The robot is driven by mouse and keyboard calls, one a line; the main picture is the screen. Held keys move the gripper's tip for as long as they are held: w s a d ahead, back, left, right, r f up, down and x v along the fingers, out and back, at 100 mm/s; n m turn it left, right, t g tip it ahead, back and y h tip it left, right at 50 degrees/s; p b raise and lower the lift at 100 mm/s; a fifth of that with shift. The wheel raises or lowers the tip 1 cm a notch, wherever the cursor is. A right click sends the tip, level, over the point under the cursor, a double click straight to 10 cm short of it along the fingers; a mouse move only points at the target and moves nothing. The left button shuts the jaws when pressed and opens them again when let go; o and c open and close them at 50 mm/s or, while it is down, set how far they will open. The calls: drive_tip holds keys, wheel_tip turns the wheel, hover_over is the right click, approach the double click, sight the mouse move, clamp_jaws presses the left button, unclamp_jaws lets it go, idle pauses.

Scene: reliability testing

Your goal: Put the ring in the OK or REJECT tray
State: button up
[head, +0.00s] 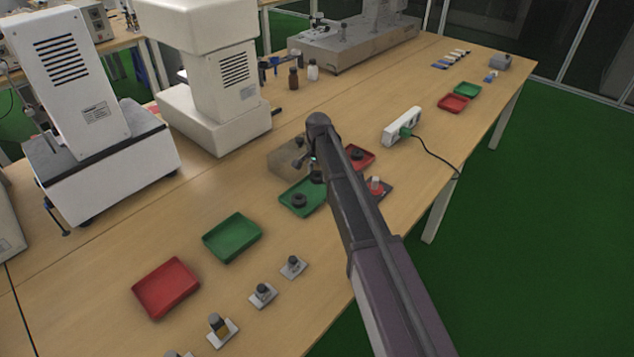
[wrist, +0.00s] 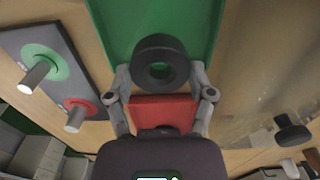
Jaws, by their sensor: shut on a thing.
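My gripper (wrist: 161,78) is shut on a black ring (wrist: 160,47), with one finger on each side of it. The ring is over the green tray (wrist: 103,22). In the head view a dark ring shape (head: 316,176) at the arm's end is likely the held one, and my arm hides most of the gripper. Another black ring (head: 298,200) lies in the green tray (head: 284,198). The red tray (head: 370,161), with a dark ring in it, is behind my arm; it also shows in the wrist view (wrist: 163,112) below the held ring.
A dark board (wrist: 58,55) with green and red discs and metal pegs stands beside the trays. A box (head: 285,158) is behind the green tray. A power strip (head: 402,125) lies to the right. Another green tray (head: 232,238) and red tray (head: 166,288) sit front left.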

sight(318, 188)
drive_tip(key=shift+f+b, duration=1.55)
drive_tip(key=shift+f, duration=0.2)
drive_tip(key=shift+f, duration=0.1)
drive_tip(key=o, duration=1)
wheel_tip(318, 188, up, 12)
drive_tip(key=p, duration=1.2)
drive_tip(key=shift+s, duration=0.1)
